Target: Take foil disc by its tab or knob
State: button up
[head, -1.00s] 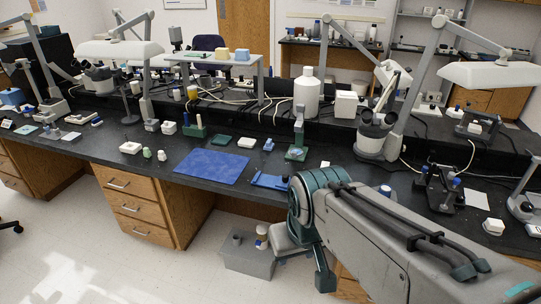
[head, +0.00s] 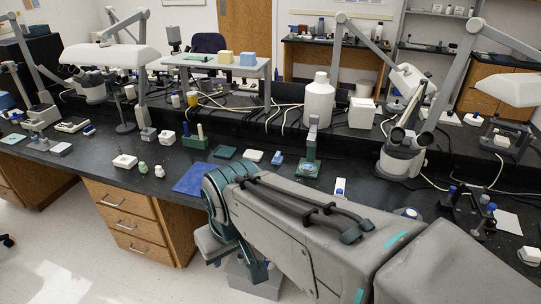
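I cannot make out the foil disc for sure. A small pale, shiny round patch (head: 308,167) lies on the base of a green upright stand (head: 311,150) on the black bench, but it is too small to tell whether it is foil or has a tab or knob. My arm reaches in from the lower right across the bench front. My gripper's fingers cannot be seen; the arm's far end hangs low in front of the drawers, left of and below the stand.
A white bottle (head: 318,102) and a microscope (head: 403,150) stand behind. A white dish (head: 124,161), a green block with pegs (head: 195,141) and a black fixture (head: 468,210) stand on the bench.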

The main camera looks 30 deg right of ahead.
aim_at(308, 166)
jog(key=z, duration=0.1)
jog(key=i, duration=0.6)
jog(key=z, duration=0.95)
jog(key=i, duration=0.55)
jog(key=z, duration=0.65)
